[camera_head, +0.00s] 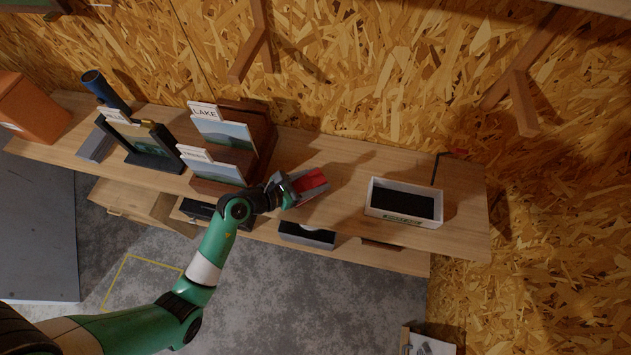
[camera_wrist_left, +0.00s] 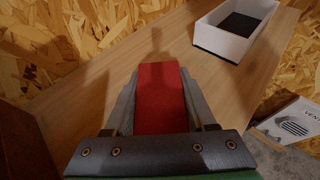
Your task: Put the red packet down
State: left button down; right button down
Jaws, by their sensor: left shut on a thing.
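The red packet (camera_head: 311,181) is between the fingers of my left gripper (camera_head: 290,188), over the front part of the bench. In the left wrist view the red packet (camera_wrist_left: 160,95) lies lengthwise between the two grey fingers of the gripper (camera_wrist_left: 160,100), which are shut on it. Its near end is hidden by the gripper body. I cannot tell whether its underside touches the bench (camera_head: 345,160). My right gripper is not in view.
A white open box (camera_head: 404,219) with a dark inside stands on the bench to the right. A wooden card rack (camera_head: 262,135) stands just left of the gripper. Framed stand (camera_head: 150,160) and orange box (camera_head: 30,108) are farther left. Bare wood lies between packet and white box.

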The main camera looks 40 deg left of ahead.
pick_arm(q)
jog(key=shift+c, duration=1.1)
grip_release()
jog(key=shift+r, duration=0.2)
jog(key=p+v, duration=0.3)
jog(key=v, duration=0.8)
jog(key=shift+s+a+p, duration=0.2)
jog(key=shift+s+p, duration=0.15)
jog(key=shift+s, duration=0.05)
